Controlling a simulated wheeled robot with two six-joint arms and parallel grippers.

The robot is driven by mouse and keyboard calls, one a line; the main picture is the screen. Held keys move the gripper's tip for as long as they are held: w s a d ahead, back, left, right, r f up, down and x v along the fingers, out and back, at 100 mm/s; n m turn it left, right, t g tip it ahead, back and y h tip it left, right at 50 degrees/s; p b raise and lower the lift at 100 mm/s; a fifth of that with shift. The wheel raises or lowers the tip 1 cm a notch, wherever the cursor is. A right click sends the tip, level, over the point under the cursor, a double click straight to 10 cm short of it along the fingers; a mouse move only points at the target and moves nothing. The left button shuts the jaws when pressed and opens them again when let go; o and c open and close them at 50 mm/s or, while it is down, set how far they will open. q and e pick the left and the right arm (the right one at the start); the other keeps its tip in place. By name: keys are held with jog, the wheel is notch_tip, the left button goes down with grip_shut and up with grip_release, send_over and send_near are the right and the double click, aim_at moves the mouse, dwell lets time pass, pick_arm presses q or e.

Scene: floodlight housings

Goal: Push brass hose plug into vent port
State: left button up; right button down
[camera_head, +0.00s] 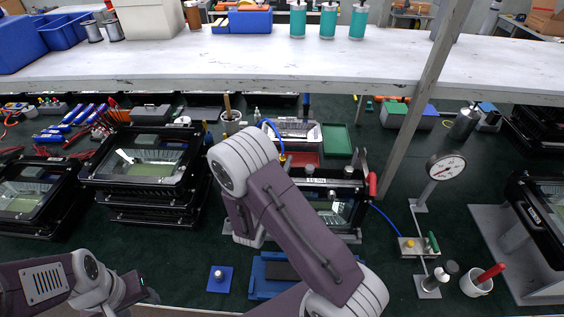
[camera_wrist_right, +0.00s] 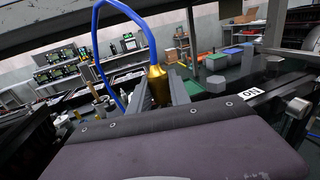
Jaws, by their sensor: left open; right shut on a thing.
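The brass hose plug (camera_wrist_right: 156,88) shows in the right wrist view with a blue hose (camera_wrist_right: 146,32) rising from its top. My right gripper (camera_wrist_right: 158,98) is shut on it, one finger on each side. I cannot make out the vent port in either view. My left gripper (camera_head: 140,290) is open and empty at the lower left.
Stacked black housings (camera_head: 150,160) stand at left. A pressure gauge (camera_head: 446,167) and a small valve block (camera_head: 412,246) stand at right, near a white cup (camera_head: 477,284). A blue pad (camera_head: 220,279) lies in front. A white shelf (camera_head: 290,65) crosses behind.

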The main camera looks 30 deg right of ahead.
jog(key=shift+f+b, duration=0.55)
jog(key=shift+f, duration=0.15)
jog(key=c, duration=1.1)
grip_release()
jog(key=b+v, duration=0.2)
jog(key=v, duration=0.7)
